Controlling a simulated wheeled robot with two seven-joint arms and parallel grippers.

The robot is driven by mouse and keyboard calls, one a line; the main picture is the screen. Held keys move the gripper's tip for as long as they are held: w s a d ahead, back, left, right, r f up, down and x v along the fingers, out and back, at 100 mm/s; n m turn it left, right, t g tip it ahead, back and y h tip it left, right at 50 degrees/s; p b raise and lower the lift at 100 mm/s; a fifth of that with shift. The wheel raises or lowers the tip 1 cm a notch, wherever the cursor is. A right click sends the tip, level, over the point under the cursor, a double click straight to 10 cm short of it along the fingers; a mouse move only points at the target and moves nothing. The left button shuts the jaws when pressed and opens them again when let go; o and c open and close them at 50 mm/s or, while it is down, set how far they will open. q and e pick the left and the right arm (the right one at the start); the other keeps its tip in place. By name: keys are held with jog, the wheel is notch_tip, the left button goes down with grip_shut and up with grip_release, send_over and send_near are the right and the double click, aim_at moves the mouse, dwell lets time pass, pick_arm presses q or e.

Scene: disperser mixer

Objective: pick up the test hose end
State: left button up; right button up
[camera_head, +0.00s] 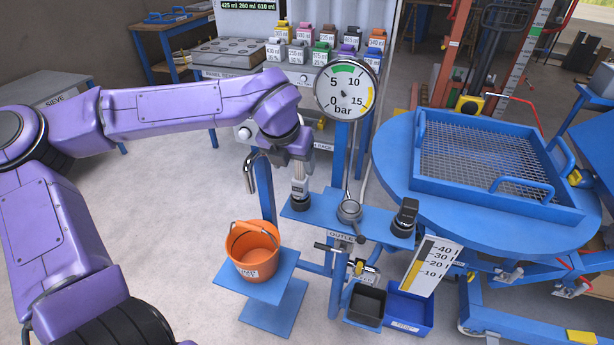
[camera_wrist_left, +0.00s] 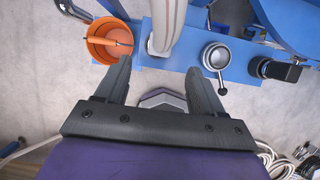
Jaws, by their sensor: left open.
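The test hose end seems to be the pale grey upright tube with a dark collar (camera_head: 300,188), standing at the left end of a blue shelf. In the left wrist view a pale grey tube (camera_wrist_left: 167,30) rises from the shelf, just beyond and between my fingertips. My left gripper (camera_wrist_left: 160,68) is open, with a dark finger on each side and nothing between the pads that I can see. In the head view my left gripper (camera_head: 297,160) is at the tube's upper part, and my purple wrist hides most of its fingers. My right gripper is not in view.
A pressure gauge (camera_head: 346,88) stands behind the shelf (camera_head: 325,214). A steel fitting (camera_head: 348,211) and a black fitting (camera_head: 405,217) are to the right. An orange bucket (camera_head: 255,252) is lower left, near a bent steel pipe (camera_head: 250,172). A blue round table (camera_head: 395,160) is right.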

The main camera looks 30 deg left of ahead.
aim_at(300, 178)
pick_arm(q)
jog(key=p+x, duration=0.1)
jog(key=x, duration=0.9)
jog(key=shift+w+r, duration=0.1)
jog(key=shift+w, duration=0.05)
jog(key=shift+r, duration=0.1)
jog(key=c, duration=1.2)
jog(key=shift+r, duration=0.1)
